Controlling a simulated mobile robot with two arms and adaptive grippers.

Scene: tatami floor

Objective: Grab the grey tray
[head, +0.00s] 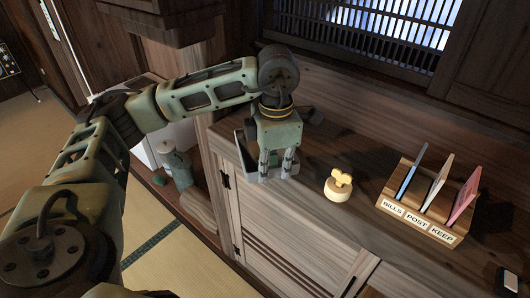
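The grey tray (241,147) stands on the wooden cabinet top near its left end. My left gripper (277,166) points down over the tray, with its two fingers apart. The fingers and palm hide much of the tray, and I cannot tell whether they touch it. A little green shows inside the tray, mostly hidden. My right gripper is not in view.
Farther right is a wooden sorter (416,218) labelled BILLS, POST, KEEP, holding upright cards. A small dark object (507,281) lies at lower right. A lattice window is behind.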

